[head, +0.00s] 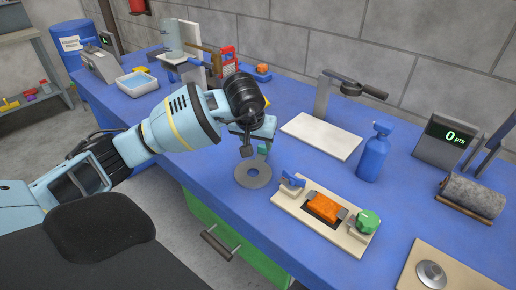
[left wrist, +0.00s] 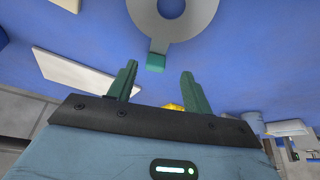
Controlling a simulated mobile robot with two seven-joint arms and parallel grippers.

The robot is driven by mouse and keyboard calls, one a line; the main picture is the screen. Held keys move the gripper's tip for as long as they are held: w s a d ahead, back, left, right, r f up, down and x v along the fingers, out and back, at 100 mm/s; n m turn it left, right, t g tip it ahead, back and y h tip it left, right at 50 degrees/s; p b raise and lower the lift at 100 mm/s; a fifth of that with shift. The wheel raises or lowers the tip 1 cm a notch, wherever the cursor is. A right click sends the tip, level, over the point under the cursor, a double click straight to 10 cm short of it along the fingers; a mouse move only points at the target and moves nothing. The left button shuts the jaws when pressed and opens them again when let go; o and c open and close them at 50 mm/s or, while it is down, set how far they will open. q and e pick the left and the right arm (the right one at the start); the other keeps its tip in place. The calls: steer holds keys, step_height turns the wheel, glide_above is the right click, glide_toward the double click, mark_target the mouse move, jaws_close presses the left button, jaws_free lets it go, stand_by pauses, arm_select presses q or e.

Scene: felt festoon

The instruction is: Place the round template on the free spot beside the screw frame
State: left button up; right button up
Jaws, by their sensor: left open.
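The round template is a flat grey ring (head: 253,175) with a hole and a small green tab. It lies on the blue table, just left of the screw frame, and its near rim is close to the table's front edge. The screw frame (head: 292,207) has a beige base, a blue clamp, an orange block and a green knob. My left gripper (head: 257,150) is above the far side of the ring. In the left wrist view its green fingers (left wrist: 159,72) are apart and empty, with the template's tab (left wrist: 155,62) just beyond the gap between their tips. My right gripper is out of view.
A white board (head: 322,137) lies behind, with a grey stand (head: 323,95) beside it. A blue bottle (head: 373,152) and a scale display (head: 448,138) stand to the right. A beige plate (head: 440,268) is front right. Bare blue table surrounds the frame.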

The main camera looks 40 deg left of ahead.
arm_select(q)
steer(key=v, duration=0.6)
steer(key=shift+r, duration=0.2)
